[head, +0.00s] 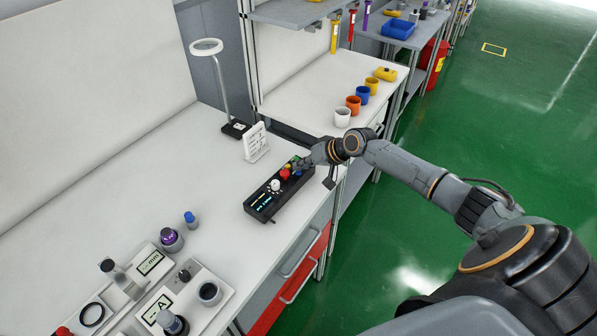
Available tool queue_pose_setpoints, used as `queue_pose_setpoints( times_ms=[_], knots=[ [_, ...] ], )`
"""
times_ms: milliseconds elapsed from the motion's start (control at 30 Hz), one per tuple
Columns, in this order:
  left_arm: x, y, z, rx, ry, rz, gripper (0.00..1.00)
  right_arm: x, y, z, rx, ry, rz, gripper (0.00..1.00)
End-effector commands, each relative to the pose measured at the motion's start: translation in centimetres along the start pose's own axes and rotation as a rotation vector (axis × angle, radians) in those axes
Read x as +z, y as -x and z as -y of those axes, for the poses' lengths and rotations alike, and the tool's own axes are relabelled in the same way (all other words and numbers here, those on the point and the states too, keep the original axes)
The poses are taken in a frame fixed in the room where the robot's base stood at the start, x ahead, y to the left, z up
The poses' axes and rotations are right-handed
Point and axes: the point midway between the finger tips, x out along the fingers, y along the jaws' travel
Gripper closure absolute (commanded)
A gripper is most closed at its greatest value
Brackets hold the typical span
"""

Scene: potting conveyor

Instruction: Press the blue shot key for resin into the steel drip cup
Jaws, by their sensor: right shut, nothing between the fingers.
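A black control box (262,207) with coloured keys and a small lit display stands near the front edge of the white bench. Red, yellow and green keys and a white knob (275,185) show on it. I cannot make out the blue shot key; my gripper covers part of the far end. My right gripper (299,167) is shut and empty, low over the far end of the box; whether it touches a key is unclear. A small grey cup with a dark inside (209,292), perhaps the steel drip cup, stands on the tray marked A. My left gripper is not in view.
A white card stand (256,142) and a ring lamp (207,47) stand behind the box. Coloured cups (342,117) line the far bench. The bench middle is clear.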

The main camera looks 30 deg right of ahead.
Motion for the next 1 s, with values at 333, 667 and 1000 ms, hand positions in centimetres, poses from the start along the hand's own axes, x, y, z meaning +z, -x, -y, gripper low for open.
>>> queue_pose_setpoints(
  times_ms=[333,667,1000],
  knots=[
    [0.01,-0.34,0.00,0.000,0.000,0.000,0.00,0.26,-0.34,-0.24,0.000,-0.001,0.000,1.00],
    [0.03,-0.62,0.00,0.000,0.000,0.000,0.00,0.50,-0.64,-0.46,0.000,-0.001,0.001,1.00],
    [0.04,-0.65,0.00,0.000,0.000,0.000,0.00,0.57,-0.69,-0.50,0.001,-0.001,0.002,1.00]
  ],
)
